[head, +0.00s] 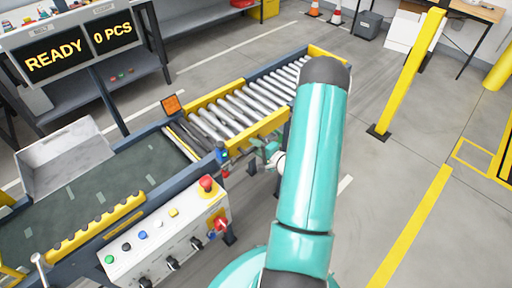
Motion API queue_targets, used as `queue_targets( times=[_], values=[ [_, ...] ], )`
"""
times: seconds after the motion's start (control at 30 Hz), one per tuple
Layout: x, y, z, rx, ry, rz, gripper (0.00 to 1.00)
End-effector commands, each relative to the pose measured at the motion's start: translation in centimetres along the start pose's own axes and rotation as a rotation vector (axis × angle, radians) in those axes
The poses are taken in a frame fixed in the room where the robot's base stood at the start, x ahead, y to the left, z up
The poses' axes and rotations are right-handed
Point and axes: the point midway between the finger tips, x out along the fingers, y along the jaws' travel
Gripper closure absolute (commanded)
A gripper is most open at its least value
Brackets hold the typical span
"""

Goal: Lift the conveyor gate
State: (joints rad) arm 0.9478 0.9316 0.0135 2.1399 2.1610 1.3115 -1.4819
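The conveyor gate (258,130) appears to be the yellow-sided roller section in the head view, between the dark belt (120,190) and the blue-framed rollers behind it. It lies flat, level with the conveyor. My gripper (262,156) is at the near side of this section, close to its yellow side rail. It is small and partly hidden by my turquoise arm, so I cannot tell whether its fingers are open or touching anything. The arm also hides part of the conveyor's right side.
A control box (165,238) with buttons and a red emergency stop (207,184) stands left of my gripper.

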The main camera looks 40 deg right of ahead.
Motion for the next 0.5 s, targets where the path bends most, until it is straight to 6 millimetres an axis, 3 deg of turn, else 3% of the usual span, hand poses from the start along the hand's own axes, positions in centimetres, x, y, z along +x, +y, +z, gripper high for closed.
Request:
queue_targets(
  times=[0.2, 0.37, 0.5],
  values=[
    [0.05, 0.00, 0.02, 0.000, 0.000, 0.000, 0.70],
    [0.03, 0.00, 0.02, 0.000, 0.000, 0.000, 1.00],
    [0.02, 0.00, 0.02, 0.000, 0.000, 0.000, 1.00]
  ],
)
